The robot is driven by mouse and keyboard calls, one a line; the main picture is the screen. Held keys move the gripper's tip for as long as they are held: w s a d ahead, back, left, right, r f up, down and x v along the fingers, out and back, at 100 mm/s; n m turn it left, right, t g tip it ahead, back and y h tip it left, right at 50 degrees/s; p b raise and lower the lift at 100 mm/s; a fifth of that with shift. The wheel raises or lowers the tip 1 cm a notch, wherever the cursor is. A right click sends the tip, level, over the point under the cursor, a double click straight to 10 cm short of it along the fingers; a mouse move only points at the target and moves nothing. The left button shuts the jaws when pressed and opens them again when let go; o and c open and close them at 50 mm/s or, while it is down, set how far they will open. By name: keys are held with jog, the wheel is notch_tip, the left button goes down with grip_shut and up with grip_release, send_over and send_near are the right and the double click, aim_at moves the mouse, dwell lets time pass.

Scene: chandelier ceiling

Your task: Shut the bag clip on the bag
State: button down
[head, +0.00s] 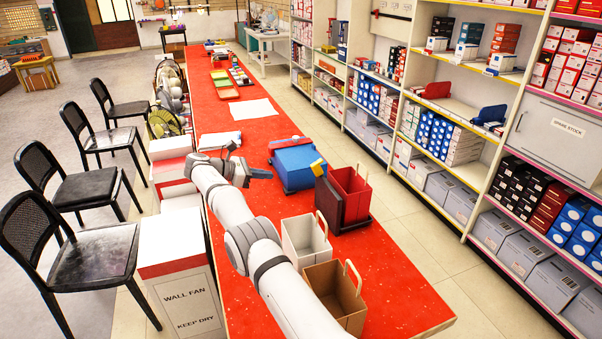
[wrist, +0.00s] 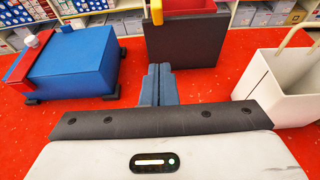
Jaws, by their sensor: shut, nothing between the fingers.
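My gripper (head: 268,174) is shut and empty, above the red counter in the head view. In the wrist view its blue-grey fingers (wrist: 157,85) are together, pointing at the front of a dark box-like holder (wrist: 187,45), apparently short of it. The holder (head: 328,205) has a red open-topped bag (head: 350,186) in it, with a beige handle. A small yellow piece (head: 318,167) stands up at its left rim; it also shows in the wrist view (wrist: 156,10). It may be the bag clip; I cannot tell whether it is open or shut.
A blue box (head: 296,168) with a red bar stands left of the holder. A white bag (head: 303,240) and a brown bag (head: 335,296) with upright handles stand nearer on the counter (head: 400,295). Shelves line the right; chairs stand left.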

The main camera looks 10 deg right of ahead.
jog(key=shift+f, duration=0.1)
jog(key=b, duration=0.3)
send_near(314, 172)
jog(key=w+d+f, duration=0.1)
jog(key=d+f, duration=0.2)
jog(key=d, duration=0.1)
jog(key=shift+w+d+r+p, duration=0.2)
jog(key=shift+w+d+p, duration=0.15)
jog(key=shift+d, duration=0.3)
